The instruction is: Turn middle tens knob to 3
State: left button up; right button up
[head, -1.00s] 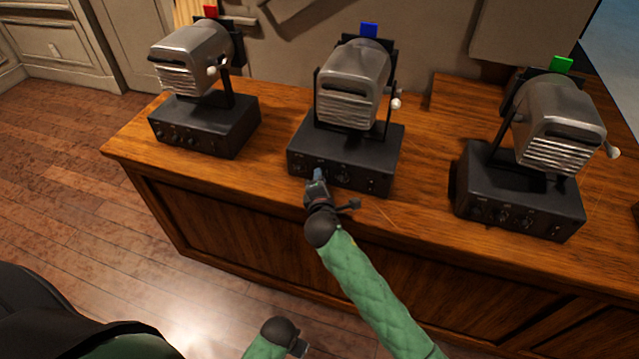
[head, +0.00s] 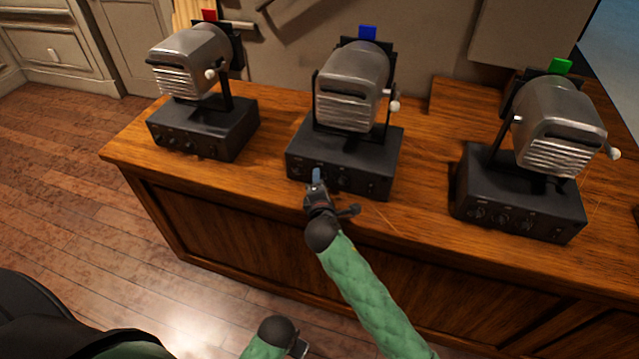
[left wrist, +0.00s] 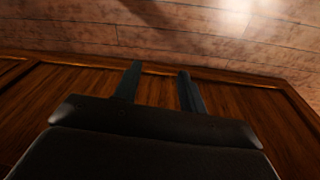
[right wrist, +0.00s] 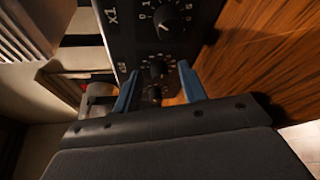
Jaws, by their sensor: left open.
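The middle device (head: 345,160) is a black box with a grey ribbed lamp-like head and a blue tab on top. Its knobs are on the front face. My right gripper (head: 317,178) is at that face, left of its middle. In the right wrist view its blue fingers stand apart and open, with a small black knob (right wrist: 155,68) in line between them. I cannot tell whether they touch it, and its setting is not readable. A larger knob (right wrist: 172,20) marked X1 sits beside it. My left gripper (head: 299,346) is low, clear of the desk; its open fingers (left wrist: 158,85) are empty.
Similar devices stand left, with a red tab (head: 200,130), and right, with a green tab (head: 520,200). All stand on the wooden desk (head: 240,180). A free strip of desk top runs in front of them. The wooden floor (head: 90,200) is clear at left.

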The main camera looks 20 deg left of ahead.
jog(key=shift+s, duration=0.1)
jog(key=shift+s, duration=0.25)
jog(key=b+v, duration=0.1)
jog(key=v, duration=0.5)
jog(key=shift+w+d+b, duration=0.1)
jog(key=shift+b, duration=0.2)
pick_arm(q)
notch_tip(320, 180, up, 8)
jog(key=shift+s+f, duration=0.25)
jog(key=shift+s, duration=0.05)
pick_arm(e)
jog(key=shift+s+d+r, duration=0.2)
jog(key=shift+s, duration=0.4)
pick_arm(q)
jog(key=shift+d+f, duration=0.1)
